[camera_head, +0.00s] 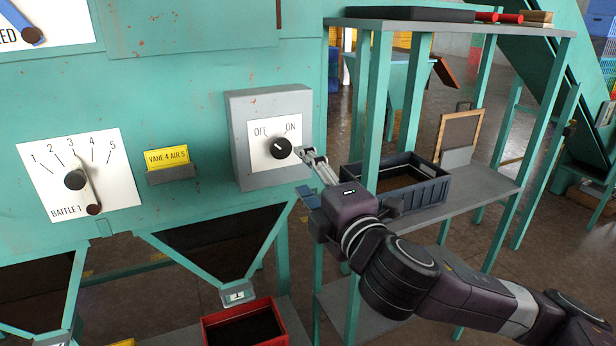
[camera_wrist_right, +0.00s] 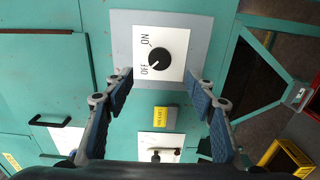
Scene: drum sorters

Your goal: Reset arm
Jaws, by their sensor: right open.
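My right gripper (camera_head: 312,160) is in front of the green machine, just right of and below the grey switch box (camera_head: 238,130). Its two fingers are apart with nothing between them. The black OFF/ON knob (camera_head: 279,148) sits on the box's white plate, and its white mark points toward OFF. In the right wrist view the knob (camera_wrist_right: 159,61) lies beyond the open fingertips of the right gripper (camera_wrist_right: 163,88), apart from them. My left gripper is not in view.
A baffle dial (camera_head: 112,170) and a yellow vane label (camera_head: 166,158) are on the panel to the left. A green shelf rack (camera_head: 480,195) with a dark blue bin (camera_head: 428,190) stands close behind my right arm. A red bin (camera_head: 213,337) is below a hopper.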

